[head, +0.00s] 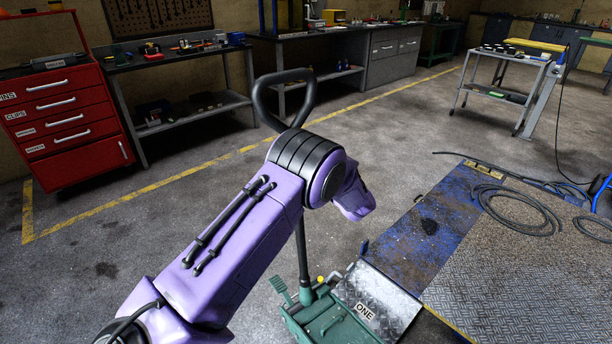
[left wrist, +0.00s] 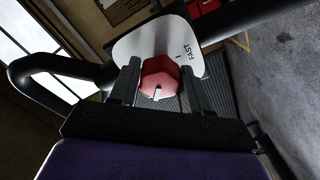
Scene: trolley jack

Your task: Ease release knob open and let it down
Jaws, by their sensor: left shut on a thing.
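The green trolley jack (head: 325,322) stands on the floor at the lower middle of the head view. Its black handle (head: 303,258) rises behind my purple left arm and ends in a black loop grip (head: 283,75). In the left wrist view, the red faceted release knob (left wrist: 157,70) sits on a pale plate (left wrist: 150,43) marked "FAST", with a small white mark on its face. My left gripper (left wrist: 161,86) is shut on the knob, one finger on each side. In the head view my arm hides the knob and the gripper fingers. My right gripper is not in view.
A metal ramp plate (head: 378,300) marked "ONE" and a blue-edged platform (head: 425,230) lie right of the jack. Cable coils (head: 520,212) rest on the platform. A red tool cabinet (head: 62,125), benches and a grey trolley (head: 500,92) stand farther back. The middle floor is clear.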

